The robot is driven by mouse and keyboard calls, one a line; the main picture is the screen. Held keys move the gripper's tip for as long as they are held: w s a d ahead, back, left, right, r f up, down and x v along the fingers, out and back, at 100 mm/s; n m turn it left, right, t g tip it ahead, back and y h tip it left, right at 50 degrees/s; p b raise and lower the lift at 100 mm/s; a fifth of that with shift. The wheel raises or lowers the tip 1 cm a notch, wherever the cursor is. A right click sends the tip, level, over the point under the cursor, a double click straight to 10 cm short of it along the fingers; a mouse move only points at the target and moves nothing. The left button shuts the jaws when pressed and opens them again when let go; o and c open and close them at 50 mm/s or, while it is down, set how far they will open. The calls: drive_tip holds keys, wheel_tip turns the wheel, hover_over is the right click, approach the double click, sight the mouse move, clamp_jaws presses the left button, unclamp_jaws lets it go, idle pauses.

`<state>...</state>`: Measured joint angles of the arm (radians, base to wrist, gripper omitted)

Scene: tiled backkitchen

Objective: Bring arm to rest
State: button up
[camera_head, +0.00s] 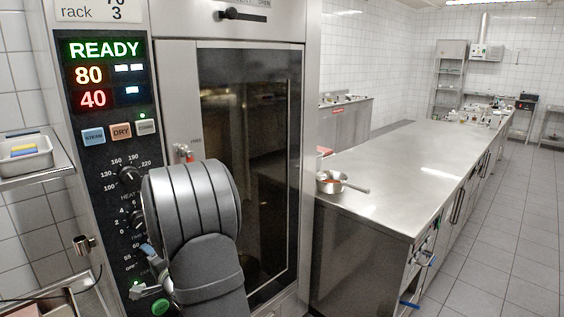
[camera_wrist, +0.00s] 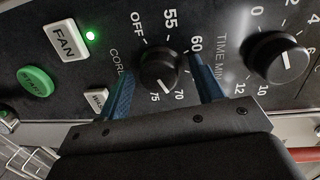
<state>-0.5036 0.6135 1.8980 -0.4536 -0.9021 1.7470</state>
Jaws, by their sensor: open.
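My arm (camera_head: 195,215) stands in front of the oven's control panel in the head view and covers part of it. My gripper (camera_wrist: 160,92) shows in the wrist view with its two blue fingers apart. The fingers sit on either side of the core temperature knob (camera_wrist: 159,72), close to the panel. I cannot tell whether they touch it. The knob's scale shows OFF, 55, 60, 70 and 75. In the head view a blue fingertip (camera_head: 149,252) shows beside my arm, and the rest of the gripper is hidden.
The oven's display (camera_head: 92,75) reads READY, 80 and 40. The time knob (camera_wrist: 276,57), fan button (camera_wrist: 65,41) and green start button (camera_wrist: 35,82) are near my gripper. A steel counter (camera_head: 400,150) with a pan (camera_head: 331,182) stands right. A tray shelf (camera_head: 35,178) is left.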

drive_tip(key=s+d+m+y, duration=0.1)
drive_tip(key=s+d+m, duration=0.8)
drive_tip(key=d, duration=0.2)
drive_tip(key=shift+d+m, duration=0.25)
drive_tip(key=shift+m, duration=0.05)
idle(1.0)
drive_tip(key=shift+f, duration=0.1)
idle(0.9)
